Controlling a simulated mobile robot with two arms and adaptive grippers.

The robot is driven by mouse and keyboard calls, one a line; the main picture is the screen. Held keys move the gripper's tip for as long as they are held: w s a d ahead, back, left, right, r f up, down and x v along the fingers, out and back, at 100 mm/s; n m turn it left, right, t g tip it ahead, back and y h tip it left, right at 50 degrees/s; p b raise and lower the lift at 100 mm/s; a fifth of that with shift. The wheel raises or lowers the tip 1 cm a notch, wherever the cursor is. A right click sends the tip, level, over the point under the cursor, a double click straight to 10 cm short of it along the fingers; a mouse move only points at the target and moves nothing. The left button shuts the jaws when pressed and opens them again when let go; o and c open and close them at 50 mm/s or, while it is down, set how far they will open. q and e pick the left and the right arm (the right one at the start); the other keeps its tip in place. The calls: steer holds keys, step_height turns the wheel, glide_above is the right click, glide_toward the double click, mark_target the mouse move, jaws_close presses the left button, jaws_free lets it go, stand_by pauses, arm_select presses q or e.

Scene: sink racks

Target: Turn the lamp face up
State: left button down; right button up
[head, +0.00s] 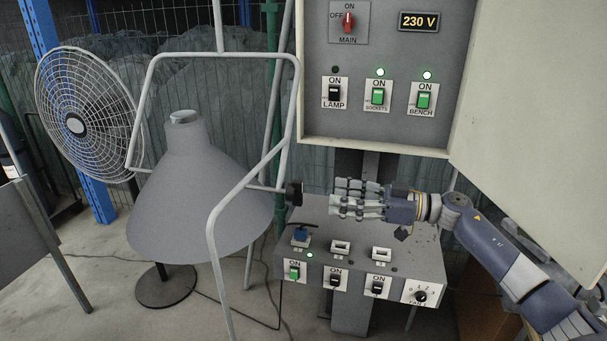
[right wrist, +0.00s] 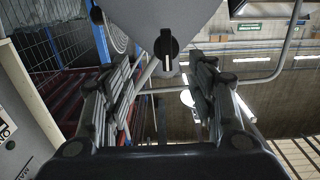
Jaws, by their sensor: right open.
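The lamp (head: 195,195) is a large grey cone shade hung in a tubular grey yoke (head: 219,56). Its wide end faces down and its narrow neck is up. A black knob (head: 294,194) sits on the yoke's right side. In the right wrist view the knob (right wrist: 166,48) shows between and beyond the fingers, with the grey shade (right wrist: 160,12) behind it. My right gripper (head: 338,200) is open and empty, pointing left at the knob with a gap between them. It also shows in the right wrist view (right wrist: 160,88). My left gripper is not in view.
A control box (head: 370,250) with switches stands just below my right gripper. A wall panel (head: 400,70) has its LAMP switch (head: 334,92) with a dark indicator. A wire-caged fan (head: 88,115) stands left of the lamp. Cables lie on the floor.

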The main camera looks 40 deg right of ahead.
mark_target(302, 191)
steer(key=w+a+p, duration=0.1)
steer(key=a, duration=0.1)
steer(key=w+a+r+p, duration=0.1)
steer(key=w+a, duration=0.1)
steer(key=shift+w+a, duration=0.1)
steer(key=shift+a, duration=0.1)
steer(key=p+x, duration=0.1)
steer(key=x, duration=0.3)
steer(key=shift+w+f, duration=0.1)
steer(key=shift+w, duration=0.15)
steer(key=shift+w+a+f+p, duration=0.1)
steer(key=shift+w+a+p, duration=0.2)
steer(key=shift+a+p, duration=0.05)
steer(key=shift+f, duration=0.1)
jaws_close()
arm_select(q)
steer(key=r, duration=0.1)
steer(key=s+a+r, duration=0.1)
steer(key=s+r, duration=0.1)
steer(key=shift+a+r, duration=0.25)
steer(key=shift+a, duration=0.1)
